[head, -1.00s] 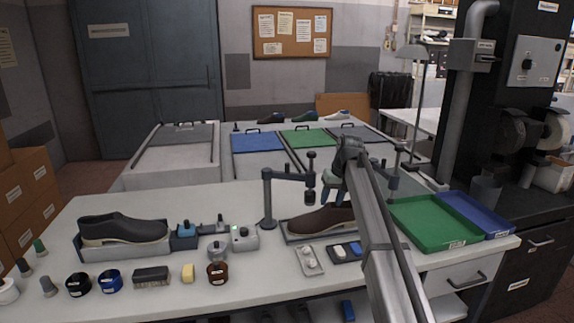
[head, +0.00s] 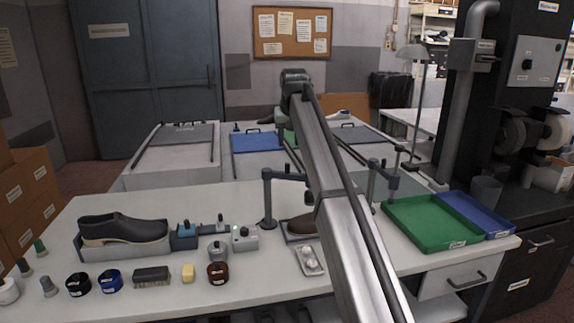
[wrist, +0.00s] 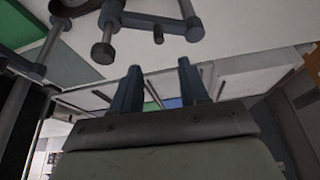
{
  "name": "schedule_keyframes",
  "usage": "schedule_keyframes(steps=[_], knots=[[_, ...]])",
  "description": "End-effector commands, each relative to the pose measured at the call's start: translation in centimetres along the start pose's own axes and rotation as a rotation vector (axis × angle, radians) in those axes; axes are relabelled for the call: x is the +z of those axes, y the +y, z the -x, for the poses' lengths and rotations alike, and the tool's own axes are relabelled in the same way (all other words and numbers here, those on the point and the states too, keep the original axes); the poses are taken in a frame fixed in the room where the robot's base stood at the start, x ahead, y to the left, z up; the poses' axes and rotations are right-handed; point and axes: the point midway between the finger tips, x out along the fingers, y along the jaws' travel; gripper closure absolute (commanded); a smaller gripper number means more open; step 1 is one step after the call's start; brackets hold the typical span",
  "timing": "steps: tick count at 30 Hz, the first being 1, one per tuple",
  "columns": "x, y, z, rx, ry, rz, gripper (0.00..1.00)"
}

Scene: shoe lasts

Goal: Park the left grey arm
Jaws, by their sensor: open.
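The left grey arm (head: 267,200) stands on a post at the left of the brown shoe (head: 300,224). Its bar reaches right, and its far end is hidden behind my own arm. The right grey arm (head: 393,182) shows at the right of my arm. In the wrist view, grey arm parts with round-ended screws (wrist: 102,52) show at the top, apart from my fingers; I cannot tell surely which part belongs to which arm. My gripper (wrist: 158,86) is open and empty, its two fingers apart. In the head view it is hidden behind my arm, raised above the bench.
A dark shoe (head: 122,228) rests in a holder at the left. Jars, a brush (head: 151,276) and a small box with a green light (head: 245,238) stand along the bench. A green tray (head: 432,224) and a blue tray (head: 478,214) lie at the right.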

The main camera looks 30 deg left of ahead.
Motion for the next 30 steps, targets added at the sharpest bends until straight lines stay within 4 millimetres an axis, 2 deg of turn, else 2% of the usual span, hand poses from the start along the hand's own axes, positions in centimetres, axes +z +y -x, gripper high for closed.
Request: schedule_keyframes(steps=[3,15,21,30], knots=[[0.1,0.0,-2.2,0.000,-0.003,0.000,0.56],[0.1,0.0,-8.9,0.000,-0.002,0.000,0.56],[0.1,0.0,-11.0,0.000,-0.002,0.000,0.56],[0.0,0.0,-11.7,-0.001,0.000,0.000,0.56]])
